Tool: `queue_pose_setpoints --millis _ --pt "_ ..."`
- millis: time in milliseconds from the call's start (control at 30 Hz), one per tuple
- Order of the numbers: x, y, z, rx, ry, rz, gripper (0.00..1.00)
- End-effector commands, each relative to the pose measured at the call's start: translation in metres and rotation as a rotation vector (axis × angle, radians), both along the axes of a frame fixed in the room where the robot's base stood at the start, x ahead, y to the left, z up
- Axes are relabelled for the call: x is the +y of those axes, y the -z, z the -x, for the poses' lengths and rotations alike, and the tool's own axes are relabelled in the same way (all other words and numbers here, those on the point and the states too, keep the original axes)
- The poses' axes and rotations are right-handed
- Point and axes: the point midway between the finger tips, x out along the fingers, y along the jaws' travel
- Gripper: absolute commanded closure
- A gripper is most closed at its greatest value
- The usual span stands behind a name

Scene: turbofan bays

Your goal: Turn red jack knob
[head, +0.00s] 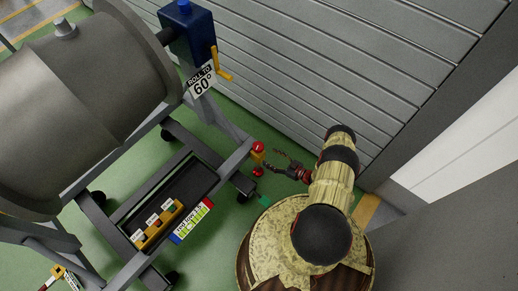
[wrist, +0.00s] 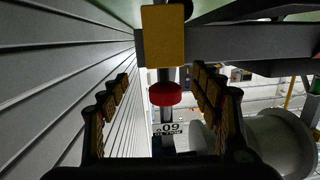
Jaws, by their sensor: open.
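The red jack knob (wrist: 165,94) shows in the wrist view as a round red disc on a grey shaft, with a yellow block (wrist: 163,35) above it in the picture. In the head view, a small red and yellow jack (head: 258,158) stands at the end of the grey stand's frame; red parts show at its top and bottom. My gripper (head: 271,160) is just right of the jack, fingers spread toward it. In the wrist view my gripper (wrist: 160,82) is open, with the knob visible between the fingers. No contact shows; the exact depth is unclear.
A large grey engine casing (head: 80,90) rests on the wheeled grey stand (head: 225,170). A blue box with a yellow crank (head: 222,65) and a "ROLL TO 60°" sign (head: 202,82) are above left. A ribbed shutter wall (head: 330,60) stands close behind the gripper.

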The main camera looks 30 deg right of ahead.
Motion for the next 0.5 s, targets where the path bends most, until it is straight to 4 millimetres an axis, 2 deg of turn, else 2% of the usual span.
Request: queue_pose_setpoints --millis 100,200,367,500 --pt "0.004 -0.022 -0.001 -0.087 -0.023 -0.027 0.36" --pt "0.006 -0.032 -0.003 -0.125 -0.034 -0.038 0.36" --pt "0.014 -0.033 -0.017 -0.131 -0.038 -0.040 0.36" --pt "0.024 -0.032 -0.037 -0.131 -0.038 -0.039 0.36"
